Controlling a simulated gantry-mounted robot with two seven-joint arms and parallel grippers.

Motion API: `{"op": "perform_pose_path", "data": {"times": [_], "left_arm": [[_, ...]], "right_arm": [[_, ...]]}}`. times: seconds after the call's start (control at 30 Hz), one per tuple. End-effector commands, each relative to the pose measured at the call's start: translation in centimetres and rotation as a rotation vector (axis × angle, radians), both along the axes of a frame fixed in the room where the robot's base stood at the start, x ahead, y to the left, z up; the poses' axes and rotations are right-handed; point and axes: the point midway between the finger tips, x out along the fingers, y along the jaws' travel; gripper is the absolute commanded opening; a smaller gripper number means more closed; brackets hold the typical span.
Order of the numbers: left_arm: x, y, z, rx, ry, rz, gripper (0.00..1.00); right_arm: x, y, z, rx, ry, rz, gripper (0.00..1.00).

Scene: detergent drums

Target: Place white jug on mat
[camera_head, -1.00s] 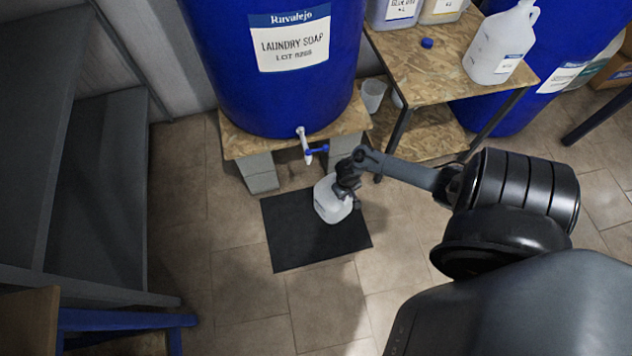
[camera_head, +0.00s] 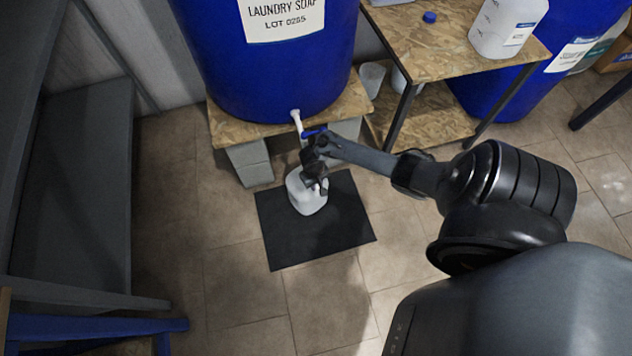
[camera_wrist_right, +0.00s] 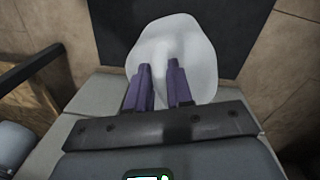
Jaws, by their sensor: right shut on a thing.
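The white jug (camera_head: 307,196) is over the back part of the black mat (camera_head: 316,239) in the head view. I cannot tell whether its base touches the mat. My right gripper (camera_head: 316,178) is shut on the jug's upper part and hides some of it. In the right wrist view, the two purple fingers (camera_wrist_right: 159,88) are on the white jug (camera_wrist_right: 200,55), with the dark mat (camera_wrist_right: 118,22) beyond it. My left gripper is not in view.
A blue drum (camera_head: 270,70) labelled laundry soap stands on a wooden board (camera_head: 235,133) over grey blocks (camera_head: 250,163). Its tap (camera_head: 298,122) is close to my right gripper. A wooden table (camera_head: 425,50) with another jug (camera_head: 506,28) stands at right. Tiled floor in front is free.

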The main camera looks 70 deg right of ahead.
Motion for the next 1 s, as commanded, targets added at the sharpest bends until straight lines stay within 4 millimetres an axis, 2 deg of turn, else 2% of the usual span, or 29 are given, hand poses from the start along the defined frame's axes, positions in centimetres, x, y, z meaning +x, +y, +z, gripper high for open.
{"op": "perform_pose_path", "data": {"times": [0.03, 0.2, 0.67, 0.7, 0.8, 0.87, 1.0], "left_arm": [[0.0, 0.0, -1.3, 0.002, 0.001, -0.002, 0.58], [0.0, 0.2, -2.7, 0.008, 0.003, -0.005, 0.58], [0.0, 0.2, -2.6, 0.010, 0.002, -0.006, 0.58], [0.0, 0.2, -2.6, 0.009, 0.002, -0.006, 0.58], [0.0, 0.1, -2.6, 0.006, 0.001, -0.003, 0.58], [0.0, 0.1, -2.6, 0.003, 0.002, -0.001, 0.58], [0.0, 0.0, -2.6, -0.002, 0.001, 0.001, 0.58]], "right_arm": [[0.0, -0.1, -1.2, -0.001, -0.001, 0.000, 0.00], [0.0, -0.1, -2.6, -0.001, 0.000, 0.000, 0.00], [0.0, 0.0, -2.8, 0.000, 0.000, 0.001, 0.00], [0.0, 0.0, -2.8, 0.001, 0.001, 0.001, 0.25], [0.0, 0.0, -2.8, 0.001, 0.001, 0.001, 0.41], [0.0, 0.0, -2.8, 0.001, 0.001, 0.001, 0.46], [0.0, 0.0, -2.8, 0.001, 0.001, 0.001, 0.46]]}}
